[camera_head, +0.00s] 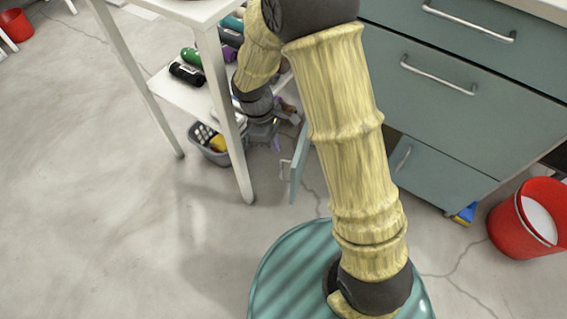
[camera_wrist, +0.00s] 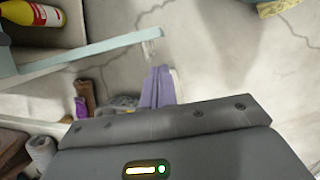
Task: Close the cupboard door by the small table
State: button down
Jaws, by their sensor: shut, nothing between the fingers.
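The cupboard door (camera_head: 299,163) stands open, a narrow teal panel jutting from the cabinet toward the floor, partly hidden by my arm. Its metal handle (camera_head: 285,168) is on its left face. In the wrist view the door (camera_wrist: 100,50) crosses the upper left, seen nearly edge-on, with the handle (camera_wrist: 150,47) near its free end. My gripper (camera_head: 277,143) is shut and empty, between the small table and the door, on the handle side. Its purple fingers (camera_wrist: 158,88) appear just below the handle in the wrist view; I cannot tell whether they touch. The small white table (camera_head: 215,12) stands left of the door.
Bottles (camera_head: 187,72) lie on the table's lower shelf. A grey basket (camera_head: 212,158) sits under it, and a table leg (camera_head: 236,150) stands close to my forearm. A red bucket (camera_head: 508,222) is at right. A yellow bottle (camera_wrist: 32,13) shows beyond the door.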

jog(key=w+b+x, duration=0.1)
jog(key=b+x, duration=0.5)
jog(key=x, duration=0.4)
jog(key=shift+s+b, duration=0.4)
jog(key=shift+s, duration=0.1)
jog(key=shift+w+d, duration=0.1)
